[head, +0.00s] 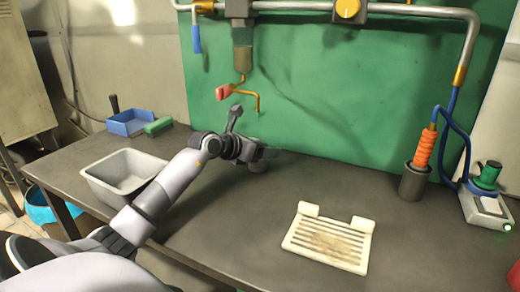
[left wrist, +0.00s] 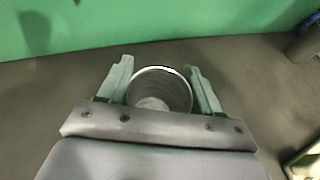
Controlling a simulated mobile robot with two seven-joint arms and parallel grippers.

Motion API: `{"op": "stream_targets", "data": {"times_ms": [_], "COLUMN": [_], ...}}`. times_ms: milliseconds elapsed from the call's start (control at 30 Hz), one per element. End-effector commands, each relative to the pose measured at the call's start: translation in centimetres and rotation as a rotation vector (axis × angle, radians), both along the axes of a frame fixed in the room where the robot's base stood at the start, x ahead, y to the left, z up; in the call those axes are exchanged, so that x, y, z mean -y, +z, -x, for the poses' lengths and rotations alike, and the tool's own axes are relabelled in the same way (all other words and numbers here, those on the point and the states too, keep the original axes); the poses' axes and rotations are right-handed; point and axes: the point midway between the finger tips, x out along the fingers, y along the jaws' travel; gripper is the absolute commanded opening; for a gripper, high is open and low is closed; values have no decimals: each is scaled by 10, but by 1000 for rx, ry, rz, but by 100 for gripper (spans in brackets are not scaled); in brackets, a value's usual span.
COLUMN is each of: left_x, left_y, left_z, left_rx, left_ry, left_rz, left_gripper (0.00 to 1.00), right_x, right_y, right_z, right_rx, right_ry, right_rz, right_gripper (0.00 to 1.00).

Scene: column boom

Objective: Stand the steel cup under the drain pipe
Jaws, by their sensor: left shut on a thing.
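My left gripper (head: 264,152) reaches over the table from the left and is shut on the steel cup (head: 257,166). In the left wrist view the cup (left wrist: 162,92) is open side up between the two pale fingers (left wrist: 158,75). The cup is at or close to the tabletop; a gap cannot be told. The copper drain pipe (head: 258,101), with a red lever (head: 223,91), ends above the cup in the head view. Whether the cup is exactly beneath it in depth cannot be told. My right gripper is not in view.
A grey bin (head: 125,172) and a blue tray (head: 126,122) are at left. A slotted cream rack (head: 329,238) lies front centre. A dark holder (head: 413,183) with an orange tool (head: 425,148) and a device (head: 487,207) are at right. The green panel (head: 310,90) stands behind.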

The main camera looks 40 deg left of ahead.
Motion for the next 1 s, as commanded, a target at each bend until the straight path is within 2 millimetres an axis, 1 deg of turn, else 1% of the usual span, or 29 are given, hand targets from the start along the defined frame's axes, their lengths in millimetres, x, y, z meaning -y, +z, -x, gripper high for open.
{"op": "stream_targets", "data": {"times_ms": [267,400,433,500,767,1000], "left_x": [1,1,0,1,1,-2], "left_y": [0,-4,-4,-3,-3,3], "left_z": [0,0,0,0,0,1], "left_rx": [1,0,0,-1,-1,-1], "left_ry": [0,0,0,0,0,-1], "left_rz": [1,0,0,1,1,-1], "left_gripper": [32,32,71,90,90,90], "right_x": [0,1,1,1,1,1], "right_y": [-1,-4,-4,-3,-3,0], "right_z": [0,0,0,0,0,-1], "right_rx": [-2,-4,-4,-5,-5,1], "right_ry": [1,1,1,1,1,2], "right_rz": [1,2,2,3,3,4], "right_gripper": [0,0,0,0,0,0]}}
